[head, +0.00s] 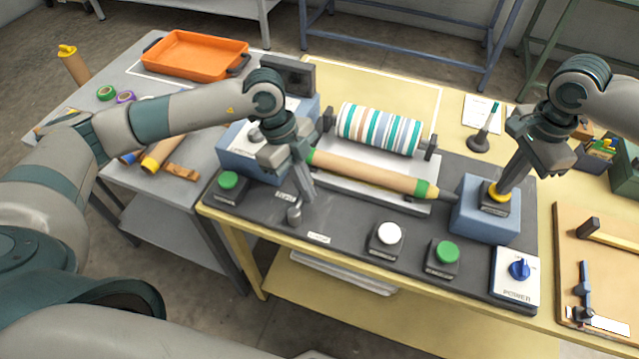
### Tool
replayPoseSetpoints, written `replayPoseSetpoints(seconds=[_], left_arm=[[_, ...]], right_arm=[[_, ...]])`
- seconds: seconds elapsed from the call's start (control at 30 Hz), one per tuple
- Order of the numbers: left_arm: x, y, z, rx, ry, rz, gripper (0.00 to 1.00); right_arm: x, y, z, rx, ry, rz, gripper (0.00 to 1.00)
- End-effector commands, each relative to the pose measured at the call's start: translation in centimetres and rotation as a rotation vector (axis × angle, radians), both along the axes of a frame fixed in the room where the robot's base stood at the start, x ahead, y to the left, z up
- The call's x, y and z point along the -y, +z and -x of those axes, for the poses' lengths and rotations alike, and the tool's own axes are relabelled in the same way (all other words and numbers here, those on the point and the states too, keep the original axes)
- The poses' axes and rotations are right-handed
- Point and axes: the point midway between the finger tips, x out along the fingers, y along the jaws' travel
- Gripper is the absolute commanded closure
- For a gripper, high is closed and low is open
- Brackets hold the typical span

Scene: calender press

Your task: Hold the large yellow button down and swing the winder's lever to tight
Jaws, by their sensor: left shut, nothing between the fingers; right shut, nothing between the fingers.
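The large yellow button (495,197) sits in a dark housing on a blue box (470,218) at the right of the black panel. My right gripper (503,189) is shut and points down at the button; its fingertips appear to touch it and cover part of it. A short grey lever-like post with a round end (294,214) stands on the panel, left of centre. My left gripper (309,195) is shut and empty, its fingers pointing down just right of that post. I cannot tell whether they touch. The winder's wooden roller (365,170) lies behind, partly behind my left gripper.
Green buttons (228,181) and (446,252), a white button (389,235) and a blue power knob (519,268) are on the panel's front side. A striped roll (379,130) is behind the roller. A small label (319,238) lies right of the post.

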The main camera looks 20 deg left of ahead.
Motion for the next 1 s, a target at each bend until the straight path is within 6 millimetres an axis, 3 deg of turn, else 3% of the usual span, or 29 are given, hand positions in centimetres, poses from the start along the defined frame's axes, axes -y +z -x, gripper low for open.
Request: replayPoseSetpoints(seconds=[0.03, 0.67, 0.87, 1.0], left_arm=[[0.0, -0.1, 0.3, -0.001, 0.0, 0.0, 1.0], [0.1, -0.1, 0.8, 0.0, -0.001, 0.0, 1.0], [1.4, 0.2, 0.9, 0.001, -0.003, 0.001, 1.0], [3.3, 0.6, 0.9, 0.003, -0.004, 0.003, 1.0]], right_arm=[[0.0, -0.7, 0.5, -0.015, 0.003, 0.003, 1.0], [0.0, -0.7, 0.5, -0.014, 0.003, 0.004, 1.0], [0.0, -0.7, 0.5, -0.015, 0.003, 0.003, 1.0], [0.0, -0.7, 0.5, -0.015, 0.003, 0.003, 1.0]])
